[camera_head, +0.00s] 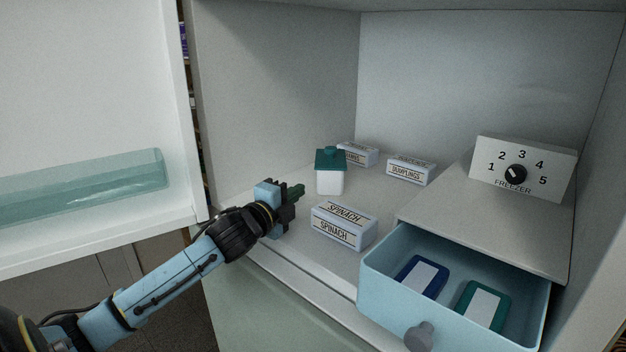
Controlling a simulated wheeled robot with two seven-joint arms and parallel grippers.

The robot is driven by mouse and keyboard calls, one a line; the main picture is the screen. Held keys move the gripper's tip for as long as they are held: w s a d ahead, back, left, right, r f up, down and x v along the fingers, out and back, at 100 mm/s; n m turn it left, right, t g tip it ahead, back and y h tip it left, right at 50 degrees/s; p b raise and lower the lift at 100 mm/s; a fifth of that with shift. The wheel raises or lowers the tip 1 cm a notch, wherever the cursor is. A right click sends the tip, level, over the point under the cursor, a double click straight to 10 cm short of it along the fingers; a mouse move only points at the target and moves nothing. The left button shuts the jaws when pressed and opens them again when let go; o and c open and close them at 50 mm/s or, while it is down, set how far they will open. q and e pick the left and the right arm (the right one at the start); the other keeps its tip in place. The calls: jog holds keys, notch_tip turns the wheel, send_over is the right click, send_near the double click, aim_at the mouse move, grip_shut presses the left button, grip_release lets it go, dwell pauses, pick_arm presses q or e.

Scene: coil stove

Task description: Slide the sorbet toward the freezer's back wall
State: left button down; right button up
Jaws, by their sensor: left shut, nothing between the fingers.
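A white tub with a dark green lid and knob, apparently the sorbet (329,180), stands upright on the freezer floor (290,233), left of centre. It carries no readable label. My left gripper (298,191) is shut and empty just inside the freezer's front edge. It is in front of the tub and to its left in the picture, with its tips pointing right; a small gap shows between them and the tub. My right gripper is not in view.
A spinach box (343,226) lies right of my left gripper. A dumplings box (411,170) and another box (358,154) lie farther back. An open blue drawer (385,295) holds two packs, below a dial panel (545,172). The open door (90,100) is at left.

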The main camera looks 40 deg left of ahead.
aim_at(321, 175)
pick_arm(q)
jog(key=w, duration=0.5)
jog(key=w+p, duration=0.1)
jog(key=w, duration=0.1)
jog(key=shift+w+a, duration=0.2)
jog(key=shift+a, duration=0.1)
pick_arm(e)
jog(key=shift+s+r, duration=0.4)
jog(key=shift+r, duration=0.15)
